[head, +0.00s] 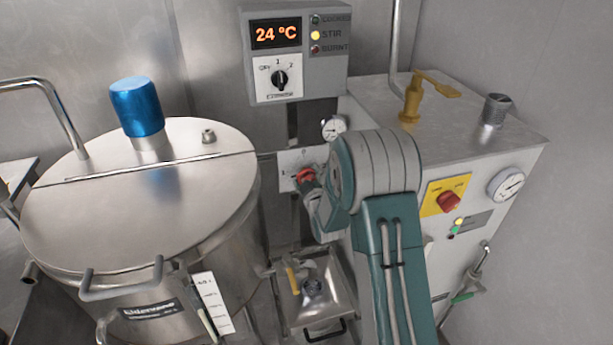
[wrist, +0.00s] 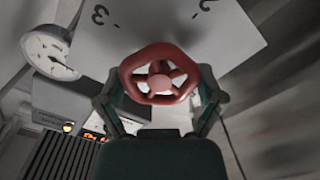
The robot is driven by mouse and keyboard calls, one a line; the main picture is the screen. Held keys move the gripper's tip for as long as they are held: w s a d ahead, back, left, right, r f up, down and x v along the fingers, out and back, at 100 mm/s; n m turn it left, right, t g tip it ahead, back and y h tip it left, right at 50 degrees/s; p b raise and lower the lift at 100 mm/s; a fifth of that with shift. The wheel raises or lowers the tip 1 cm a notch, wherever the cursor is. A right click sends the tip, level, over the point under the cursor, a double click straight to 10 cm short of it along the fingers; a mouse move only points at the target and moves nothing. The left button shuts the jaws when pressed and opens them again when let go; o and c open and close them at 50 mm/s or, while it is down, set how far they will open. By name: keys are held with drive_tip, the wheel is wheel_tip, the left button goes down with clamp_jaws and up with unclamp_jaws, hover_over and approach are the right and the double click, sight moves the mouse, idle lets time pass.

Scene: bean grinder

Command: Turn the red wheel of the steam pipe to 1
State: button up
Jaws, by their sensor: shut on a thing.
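The red wheel (head: 306,175) is on a white dial plate (head: 290,157) on the steam pipe, left of my arm in the head view. In the head view my arm covers part of the plate, and I cannot tell which number the wheel points to.
A large steel kettle (head: 130,200) with a blue motor (head: 137,105) stands to the left. A control box (head: 293,50) reads 24 °C. A steel machine (head: 470,140) stands to the right. A round gauge (head: 332,127) sits close above the wheel.

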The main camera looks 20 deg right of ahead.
drive_tip(key=shift+a+f+n, duration=0.1)
drive_tip(key=shift+n, duration=0.3)
drive_tip(key=o, duration=0.9)
drive_tip(key=shift+c, duration=0.2)
drive_tip(key=s, duration=1.2)
drive_tip(key=shift+a, duration=0.1)
